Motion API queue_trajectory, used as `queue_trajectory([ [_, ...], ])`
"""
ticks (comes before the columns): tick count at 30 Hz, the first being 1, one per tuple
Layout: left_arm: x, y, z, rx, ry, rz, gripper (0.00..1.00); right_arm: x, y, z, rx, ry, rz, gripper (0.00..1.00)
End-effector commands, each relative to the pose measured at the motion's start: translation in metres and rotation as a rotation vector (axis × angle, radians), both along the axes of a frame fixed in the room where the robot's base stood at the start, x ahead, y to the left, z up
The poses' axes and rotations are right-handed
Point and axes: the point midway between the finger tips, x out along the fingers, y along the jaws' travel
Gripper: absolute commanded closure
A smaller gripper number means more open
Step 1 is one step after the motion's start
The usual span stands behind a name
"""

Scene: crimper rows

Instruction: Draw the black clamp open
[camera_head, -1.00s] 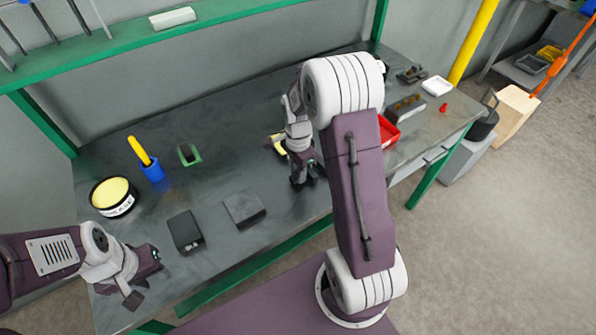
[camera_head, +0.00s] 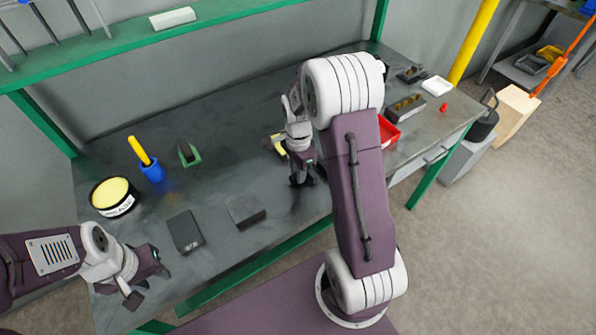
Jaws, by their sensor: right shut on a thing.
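My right gripper (camera_head: 303,179) points down at the table near its front middle, with dark fingers close together. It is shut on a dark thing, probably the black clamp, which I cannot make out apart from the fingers. My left gripper (camera_head: 150,284) is open and empty at the table's front left corner, with its fingers spread apart. No other clamp can be made out clearly on the table.
A black box (camera_head: 186,231) and a dark grey block (camera_head: 245,210) lie between my grippers. Behind them are a yellow-topped tin (camera_head: 113,195), a blue cup (camera_head: 153,171) with a yellow handle, and a green holder (camera_head: 189,155). A red tray (camera_head: 388,132) is right.

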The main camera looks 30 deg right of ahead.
Motion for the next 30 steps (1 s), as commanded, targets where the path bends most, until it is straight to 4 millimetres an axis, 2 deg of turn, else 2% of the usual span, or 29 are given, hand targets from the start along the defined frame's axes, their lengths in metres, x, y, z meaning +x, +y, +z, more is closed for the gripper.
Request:
queue_trajectory([
  [6,0.0,0.0,0.002,0.0,0.0,0.0,0.64,0.0,0.004,0.001,0.0,-0.002,0.001,1.0],
  [12,0.0,0.0,0.01,0.0,0.0,0.0,0.64,-0.003,0.044,0.002,0.002,0.001,0.006,1.0],
  [16,0.0,0.0,0.013,0.0,0.0,0.0,0.64,-0.005,0.063,0.001,0.002,0.0,0.003,1.0],
  [26,0.0,0.0,0.012,0.0,0.0,0.0,0.64,-0.005,0.069,0.0,0.001,-0.001,-0.001,1.0],
  [27,0.0,0.0,0.012,0.0,0.0,0.0,0.64,-0.005,0.069,0.0,0.001,-0.001,-0.001,0.76],
  [29,0.0,0.0,0.012,0.0,0.0,0.0,0.64,-0.005,0.069,0.0,0.001,-0.001,-0.001,0.59],
  [30,0.0,0.0,0.012,0.0,0.0,0.0,0.64,-0.005,0.069,0.0,0.001,-0.001,-0.001,0.56],
])
